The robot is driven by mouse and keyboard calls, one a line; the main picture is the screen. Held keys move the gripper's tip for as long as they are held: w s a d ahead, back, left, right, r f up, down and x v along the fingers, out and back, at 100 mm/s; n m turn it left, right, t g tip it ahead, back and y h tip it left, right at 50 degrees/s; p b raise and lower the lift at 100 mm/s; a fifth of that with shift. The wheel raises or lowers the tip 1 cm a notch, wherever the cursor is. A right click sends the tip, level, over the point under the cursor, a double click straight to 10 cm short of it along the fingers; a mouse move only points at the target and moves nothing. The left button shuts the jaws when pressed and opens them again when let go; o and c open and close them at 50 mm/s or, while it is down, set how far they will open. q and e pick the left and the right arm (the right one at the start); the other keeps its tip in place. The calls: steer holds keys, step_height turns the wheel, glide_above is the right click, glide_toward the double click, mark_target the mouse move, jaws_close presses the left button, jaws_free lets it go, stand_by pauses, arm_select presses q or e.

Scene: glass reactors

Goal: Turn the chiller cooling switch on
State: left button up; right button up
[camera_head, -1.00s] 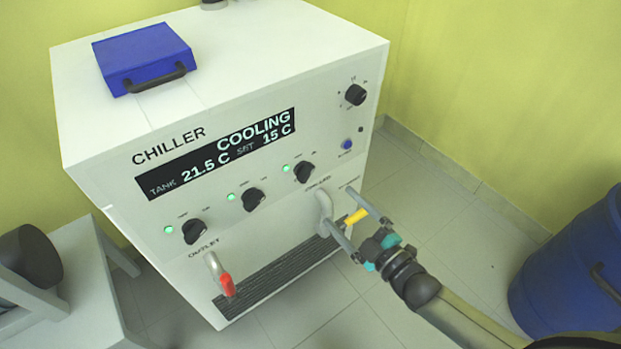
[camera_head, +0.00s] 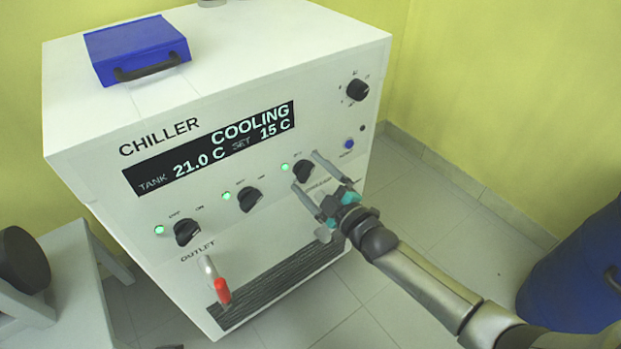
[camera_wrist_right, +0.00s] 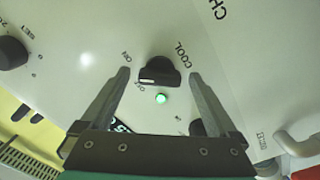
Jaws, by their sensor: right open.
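The white chiller (camera_head: 160,255) has a display (camera_head: 212,150) reading COOLING, TANK 21.0 C and SET 15 C. The cooling switch is the rightmost black knob (camera_head: 303,172) of the row below the display. In the right wrist view this knob (camera_wrist_right: 158,71) has the label COOL beside it, and a green lamp (camera_wrist_right: 161,98) is lit next to it. My right gripper (camera_head: 305,169) is open, its fingers on either side of the knob, with a gap on each side in the wrist view. My left gripper is out of view.
Two other black knobs (camera_head: 248,199) (camera_head: 187,232) have lit green lamps. A separate dial (camera_head: 357,90) is at the upper right. A red-handled outlet tap (camera_head: 221,290) projects below. A blue case (camera_head: 138,50) lies on top. A blue barrel (camera_head: 575,275) stands at right.

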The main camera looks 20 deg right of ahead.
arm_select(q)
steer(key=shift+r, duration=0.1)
arm_select(e)
steer(key=c, duration=1.4)
steer(key=shift+m+p, duration=0.45)
steer(key=shift+m, duration=0.25)
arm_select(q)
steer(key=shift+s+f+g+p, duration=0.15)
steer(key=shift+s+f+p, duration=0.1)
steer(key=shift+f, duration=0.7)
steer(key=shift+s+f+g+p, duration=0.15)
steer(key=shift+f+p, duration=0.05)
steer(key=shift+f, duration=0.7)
arm_select(e)
steer(key=shift+m, duration=1.5)
steer(key=o, duration=1.4)
